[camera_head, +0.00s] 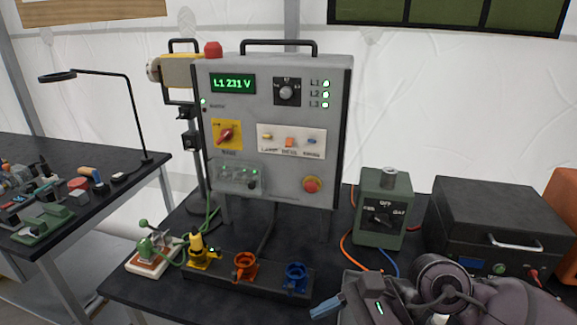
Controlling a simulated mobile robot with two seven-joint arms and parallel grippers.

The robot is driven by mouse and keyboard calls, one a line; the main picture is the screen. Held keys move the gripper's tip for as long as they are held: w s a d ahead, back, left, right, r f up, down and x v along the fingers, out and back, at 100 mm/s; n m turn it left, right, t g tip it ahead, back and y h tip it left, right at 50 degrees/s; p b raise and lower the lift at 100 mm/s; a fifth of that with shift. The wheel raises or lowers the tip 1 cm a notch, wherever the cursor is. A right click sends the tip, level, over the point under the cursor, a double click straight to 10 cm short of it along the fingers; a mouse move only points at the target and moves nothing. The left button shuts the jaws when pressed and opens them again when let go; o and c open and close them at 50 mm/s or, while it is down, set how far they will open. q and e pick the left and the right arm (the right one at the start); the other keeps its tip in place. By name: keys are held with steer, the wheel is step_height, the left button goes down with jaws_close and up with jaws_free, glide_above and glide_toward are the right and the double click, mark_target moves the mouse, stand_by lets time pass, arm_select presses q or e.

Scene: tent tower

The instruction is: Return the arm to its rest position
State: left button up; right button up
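My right arm comes in at the lower right, over the front of the dark table (190,262). My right gripper (338,300) is at its left end, pointing left, with a blue-grey tip just right of the blue socket. Its fingers are partly hidden by its own body, and I cannot tell whether they are open or shut. I see nothing clearly held in it. My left arm and gripper are not in view.
A grey control panel (262,188) stands behind sockets in yellow (200,255), orange (245,266) and blue (296,277). A green box (379,215) and black case (497,225) stand right. A cluttered side table (128,170) is left.

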step_height(320, 180, up, 7)
steer(key=a+m+t+y, duration=0.2)
steer(key=m+t+y, duration=0.2)
steer(key=m+y, duration=0.35)
steer(key=w+d+r+m+t+h, duration=0.1)
steer(key=w+d+m+t+h, duration=0.25)
steer(key=m+t, duration=0.7)
steer(key=w+d+r+m+t+h, duration=0.25)
steer(key=d+m+t, duration=0.35)
steer(key=m, duration=0.7)
steer(key=d+f+m+h, duration=1)
steer(key=m+h, duration=0.4)
steer(key=m, duration=0.2)
steer(key=s+d+f+m+g, duration=0.2)
steer(key=s+f+m+g, duration=0.45)
steer(key=s+f, duration=0.25)
steer(key=s+d+f+m+g, duration=0.2)
steer(key=s+f+m+g, duration=0.4)
steer(key=s+f+g, duration=0.25)
steer(key=w+f+t, duration=0.6)
steer(key=f+t, duration=0.2)
steer(key=f, duration=0.2)
steer(key=shift+w+a, duration=0.2)
steer(key=shift+w, duration=0.15)
steer(key=shift+n, duration=0.25)
